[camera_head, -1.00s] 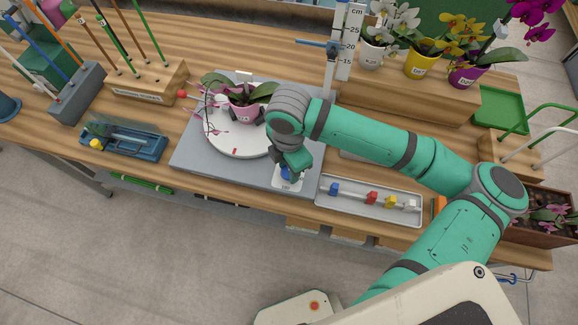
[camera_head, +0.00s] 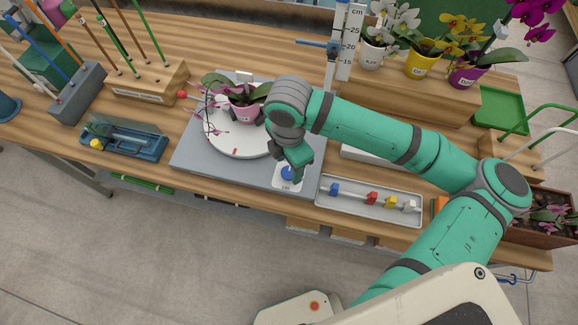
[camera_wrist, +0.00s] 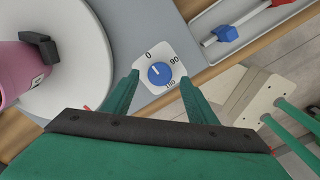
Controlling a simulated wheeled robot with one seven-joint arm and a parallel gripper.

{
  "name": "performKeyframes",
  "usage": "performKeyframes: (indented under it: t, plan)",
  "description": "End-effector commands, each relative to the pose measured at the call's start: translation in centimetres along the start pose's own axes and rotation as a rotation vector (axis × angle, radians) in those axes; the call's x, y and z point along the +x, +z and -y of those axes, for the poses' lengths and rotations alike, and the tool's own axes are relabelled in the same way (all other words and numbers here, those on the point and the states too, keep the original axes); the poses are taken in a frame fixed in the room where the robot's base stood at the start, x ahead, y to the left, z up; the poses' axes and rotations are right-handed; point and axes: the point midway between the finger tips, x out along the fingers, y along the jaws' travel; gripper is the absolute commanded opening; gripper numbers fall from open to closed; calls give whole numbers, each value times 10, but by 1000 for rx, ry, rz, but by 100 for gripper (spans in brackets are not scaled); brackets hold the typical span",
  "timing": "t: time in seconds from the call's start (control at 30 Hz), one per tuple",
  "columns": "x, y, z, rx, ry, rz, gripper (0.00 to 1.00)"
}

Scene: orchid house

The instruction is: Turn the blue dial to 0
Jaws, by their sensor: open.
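The blue dial (camera_wrist: 159,74) sits on a white plate (camera_wrist: 177,73) marked 0, 90 and 180. A small pale mark shows on the dial's face, toward its upper left, roughly on the side of the 0; its exact angle is hard to read. In the head view the blue dial (camera_head: 287,173) is at the front right corner of the grey base. My gripper (camera_wrist: 159,82) is open, with one green finger on each side of the dial in the wrist view, apart from it. In the head view my gripper (camera_head: 298,172) is just right of and above the dial.
A white turntable (camera_head: 222,138) carrying a pink-potted orchid (camera_head: 245,105) stands left of the dial on the grey base (camera_head: 195,155). A grey tray (camera_head: 375,212) with small coloured clips lies close on the right. The table's front edge is just below the dial.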

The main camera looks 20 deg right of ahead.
Motion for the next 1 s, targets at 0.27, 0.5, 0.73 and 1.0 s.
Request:
performKeyframes:
  t: [0.27, 0.5, 0.73, 1.0]
  plan:
    - [-53, 0, -1, 0, 3, 1, 52]
    - [-80, 0, 0, 0, 1, 0, 52]
    - [-84, -1, 0, -1, 0, 0, 52]
    - [-84, -1, 0, -2, 0, 0, 52]
